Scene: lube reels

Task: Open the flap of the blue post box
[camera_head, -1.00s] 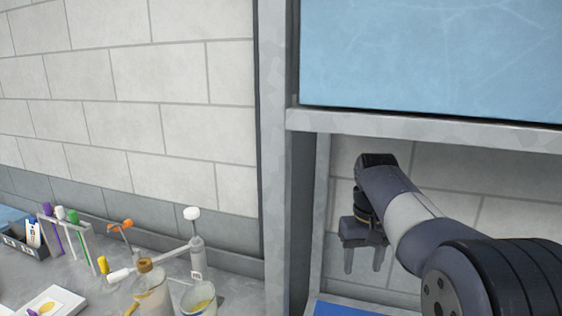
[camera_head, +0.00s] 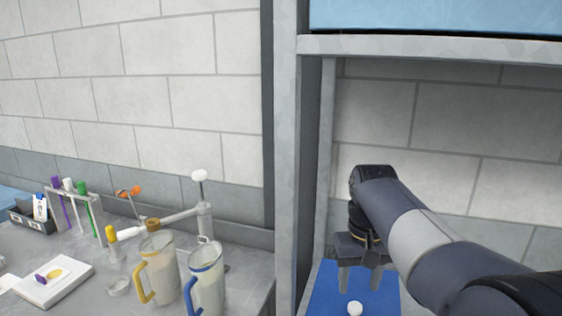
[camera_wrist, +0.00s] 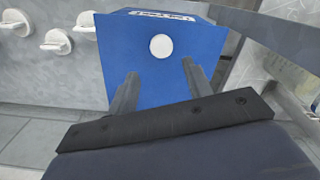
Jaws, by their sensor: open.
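The blue post box (camera_head: 325,285) shows at the bottom of the head view, cut off by the frame edge. A round white knob (camera_head: 355,308) is on its blue face. In the wrist view the box (camera_wrist: 120,60) fills the upper middle, with the white knob (camera_wrist: 161,47) on its face and a white label strip along the far edge. My gripper (camera_head: 359,282) is open and empty, with its fingers pointing at the blue face. In the wrist view my gripper's fingertips (camera_wrist: 160,73) lie to either side of a line below the knob. I cannot tell the exact gap to the face.
A grey frame post (camera_head: 287,150) stands left of my arm, and a light blue panel (camera_head: 430,15) hangs above. Left is a bench with jugs (camera_head: 208,285) and a tube rack (camera_head: 75,210). Several white valve-like knobs (camera_wrist: 57,41) show at left in the wrist view.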

